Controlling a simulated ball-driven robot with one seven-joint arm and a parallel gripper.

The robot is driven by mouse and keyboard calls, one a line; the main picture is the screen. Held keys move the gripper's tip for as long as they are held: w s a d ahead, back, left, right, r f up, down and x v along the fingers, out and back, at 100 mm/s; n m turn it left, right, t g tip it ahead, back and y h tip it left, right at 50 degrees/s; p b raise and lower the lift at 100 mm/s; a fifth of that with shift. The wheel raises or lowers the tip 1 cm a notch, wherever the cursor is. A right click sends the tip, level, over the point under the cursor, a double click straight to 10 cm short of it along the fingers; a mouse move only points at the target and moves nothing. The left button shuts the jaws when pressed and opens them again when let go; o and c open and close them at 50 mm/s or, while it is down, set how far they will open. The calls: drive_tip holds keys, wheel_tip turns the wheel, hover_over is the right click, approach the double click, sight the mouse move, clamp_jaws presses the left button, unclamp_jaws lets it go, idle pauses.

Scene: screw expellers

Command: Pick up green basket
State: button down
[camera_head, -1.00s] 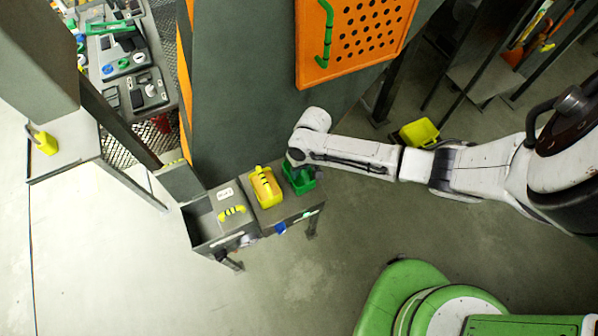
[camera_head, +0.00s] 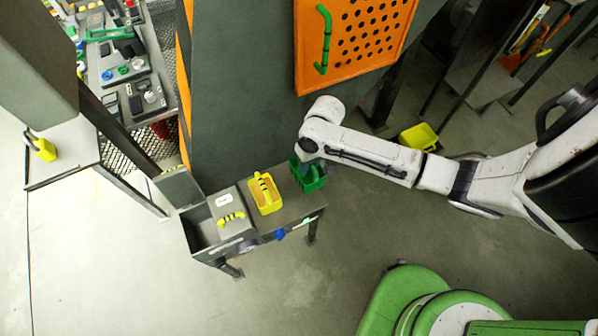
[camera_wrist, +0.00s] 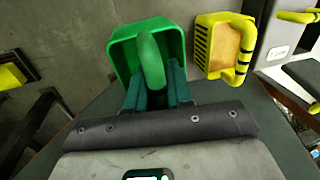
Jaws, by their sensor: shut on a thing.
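The green basket (camera_head: 310,177) is at the right end of the small grey table, under the end of my arm in the head view. In the wrist view the green basket (camera_wrist: 122,52) fills the upper middle, with its curved handle facing me. My gripper (camera_wrist: 155,82) is shut on the handle, one dark green finger on each side. In the head view my gripper (camera_head: 306,160) is mostly hidden behind the wrist. I cannot tell whether the basket still touches the table.
A yellow basket (camera_head: 266,193) stands left of the green one on the table (camera_head: 292,207). A grey box with a yellow-black handle (camera_head: 231,216) is further left. A dark column (camera_head: 240,100) rises behind. Another yellow basket (camera_head: 419,137) lies on the floor to the right.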

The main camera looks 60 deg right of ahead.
drive_tip(key=s+d+r, duration=0.5)
drive_tip(key=s+r, duration=0.1)
drive_tip(key=s, duration=0.4)
drive_tip(key=shift+r+b, duration=0.4)
